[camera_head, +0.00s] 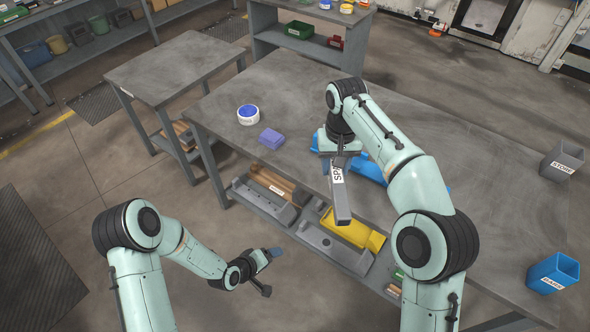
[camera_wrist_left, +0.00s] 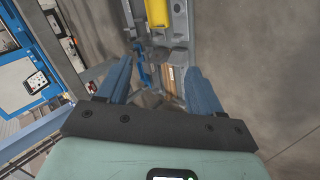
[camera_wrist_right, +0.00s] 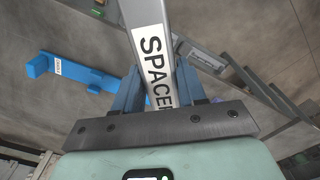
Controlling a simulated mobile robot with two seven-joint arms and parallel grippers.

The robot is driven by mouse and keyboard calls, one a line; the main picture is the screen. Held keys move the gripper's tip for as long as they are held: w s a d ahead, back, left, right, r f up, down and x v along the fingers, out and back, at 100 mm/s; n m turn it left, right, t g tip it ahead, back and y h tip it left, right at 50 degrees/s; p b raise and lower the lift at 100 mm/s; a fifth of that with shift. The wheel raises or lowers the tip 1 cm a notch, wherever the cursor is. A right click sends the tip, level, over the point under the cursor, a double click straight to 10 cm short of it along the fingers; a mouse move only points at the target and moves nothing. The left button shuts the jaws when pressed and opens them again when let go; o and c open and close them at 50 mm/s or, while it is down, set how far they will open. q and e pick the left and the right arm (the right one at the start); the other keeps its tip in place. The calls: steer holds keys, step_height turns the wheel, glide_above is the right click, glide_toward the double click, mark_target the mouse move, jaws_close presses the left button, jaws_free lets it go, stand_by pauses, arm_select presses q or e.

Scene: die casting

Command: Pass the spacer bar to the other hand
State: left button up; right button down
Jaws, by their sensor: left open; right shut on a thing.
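The spacer bar (camera_head: 341,203) is a long grey bar with a white label. My right gripper (camera_head: 338,160) is shut on it and holds it up near the front edge of the table. In the right wrist view the bar (camera_wrist_right: 146,14) lies between the fingers (camera_wrist_right: 153,88), its label reading "SPACER" in part. My left gripper (camera_head: 270,254) is open and empty, low in front of the table and to the left of the bar. In the left wrist view its two blue fingers (camera_wrist_left: 154,80) stand apart with nothing between them.
The grey table (camera_head: 470,150) carries a blue-lidded tub (camera_head: 248,115), a purple block (camera_head: 271,138) and a blue part (camera_head: 368,168) behind my right gripper. A grey bin (camera_head: 562,161) and a blue bin (camera_head: 553,273) stand at right. The shelf below holds a yellow bin (camera_head: 352,230).

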arm_select(q)
steer(key=w+d+r+n+t+h, duration=0.1)
steer(key=w+d+r+t+h, duration=0.25)
steer(key=w+r, duration=0.75)
steer(key=d+r+h, duration=0.3)
steer(key=r+h, duration=0.2)
steer(key=r, duration=1.4)
steer(key=shift+m+t+h, duration=0.25)
steer(key=shift+m+t, duration=0.1)
steer(key=shift+m, duration=0.05)
steer(key=x, duration=1.2)
steer(key=shift+w+d, duration=0.15)
steer(key=shift+w, duration=0.2)
